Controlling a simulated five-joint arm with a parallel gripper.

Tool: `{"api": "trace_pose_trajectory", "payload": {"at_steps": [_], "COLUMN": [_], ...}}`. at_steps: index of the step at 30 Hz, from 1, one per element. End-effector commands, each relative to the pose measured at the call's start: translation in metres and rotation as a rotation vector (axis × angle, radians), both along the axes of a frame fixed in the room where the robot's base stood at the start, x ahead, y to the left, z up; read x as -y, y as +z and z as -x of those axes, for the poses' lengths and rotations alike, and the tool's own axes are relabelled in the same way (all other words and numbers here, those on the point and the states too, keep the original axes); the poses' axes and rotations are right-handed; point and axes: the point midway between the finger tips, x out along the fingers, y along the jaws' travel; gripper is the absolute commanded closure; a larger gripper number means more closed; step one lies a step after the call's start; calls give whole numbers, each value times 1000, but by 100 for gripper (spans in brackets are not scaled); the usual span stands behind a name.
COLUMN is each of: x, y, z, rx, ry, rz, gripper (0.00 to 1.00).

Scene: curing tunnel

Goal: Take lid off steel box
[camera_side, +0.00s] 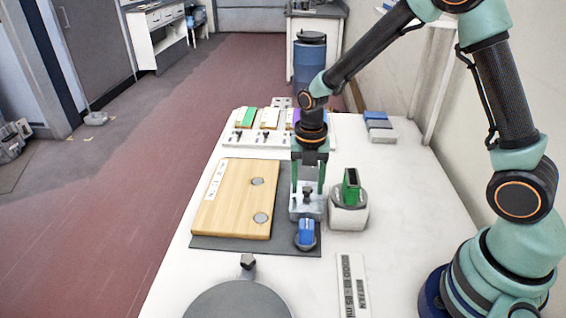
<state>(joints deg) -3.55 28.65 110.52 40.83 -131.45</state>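A small steel box (306,212) stands on a dark mat, right of a wooden board. Its pale lid (298,203) has a dark knob (307,192) on top. My gripper (308,187) points straight down over the box. Its two green fingers are apart, one on each side of the knob in this view, with a visible gap between them. I cannot tell whether the fingertips touch the lid. The back of the box is partly hidden by the gripper.
A blue object (306,231) sits just in front of the box. A white-and-grey device with a green top (349,205) stands close on the right. The wooden board (235,200) lies left. A round grey disc (240,302) is at the front.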

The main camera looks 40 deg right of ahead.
Motion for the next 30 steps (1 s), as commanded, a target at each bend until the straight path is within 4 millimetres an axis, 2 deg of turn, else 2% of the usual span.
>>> {"api": "trace_pose_trajectory", "payload": {"at_steps": [1,3,4,14,20,26,30], "x": [0,0,0,0,0,0,0], "y": [0,0,0,1,14,50,87], "z": [0,0,0,0,-1,-2,-2], "rx": [0,0,0,1,4,8,9], "ry": [0,0,0,0,0,0,0], "rz": [0,0,0,0,-1,-1,-1], "gripper": [64,91,100,100,100,100,100]}}
